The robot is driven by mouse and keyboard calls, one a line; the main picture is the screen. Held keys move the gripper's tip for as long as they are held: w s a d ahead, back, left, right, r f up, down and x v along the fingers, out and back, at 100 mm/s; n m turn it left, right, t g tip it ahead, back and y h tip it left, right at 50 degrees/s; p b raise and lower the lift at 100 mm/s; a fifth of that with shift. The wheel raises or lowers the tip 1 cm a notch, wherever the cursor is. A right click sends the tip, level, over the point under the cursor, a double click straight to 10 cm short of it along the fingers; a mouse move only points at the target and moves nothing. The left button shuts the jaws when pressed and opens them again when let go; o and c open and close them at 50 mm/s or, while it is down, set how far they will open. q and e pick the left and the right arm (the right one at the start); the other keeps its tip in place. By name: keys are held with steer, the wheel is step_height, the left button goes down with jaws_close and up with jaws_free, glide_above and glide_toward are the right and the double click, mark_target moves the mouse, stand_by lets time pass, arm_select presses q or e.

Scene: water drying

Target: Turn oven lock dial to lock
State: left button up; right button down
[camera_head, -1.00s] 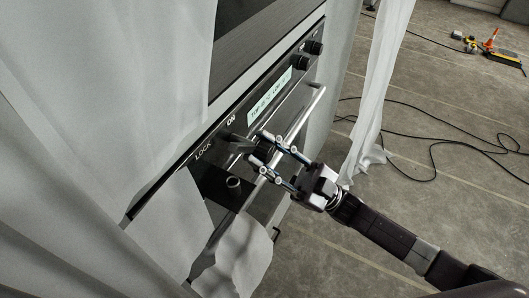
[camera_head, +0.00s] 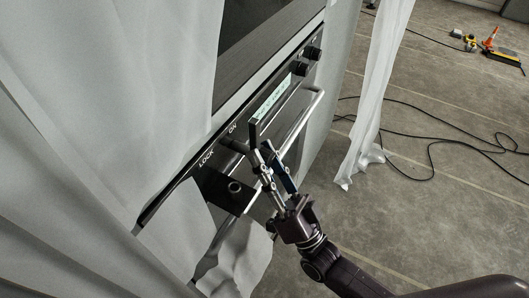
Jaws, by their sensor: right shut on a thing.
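The oven lock dial (camera_head: 235,146) is a dark knob on the oven's control panel, by the printed words LOCK and ON. It is partly hidden by my right gripper (camera_head: 261,143). My right gripper reaches up to the panel from the lower right, with its fingers close together and shut on the dial. The exact contact and the angle of the dial are hard to make out. My left gripper is not in view.
The oven's handle bar (camera_head: 304,117) runs close beside my right gripper. White curtains (camera_head: 110,110) hang over the left side. A black cable (camera_head: 430,148) lies on the floor.

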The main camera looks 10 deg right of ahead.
steer(key=shift+m+h, duration=0.5)
steer(key=shift+m, duration=0.2)
steer(key=c, duration=1.5)
jaws_free()
steer(key=shift+o, duration=0.2)
steer(key=shift+f, duration=0.1)
steer(key=v, duration=1.2)
steer(key=shift+w, duration=0.1)
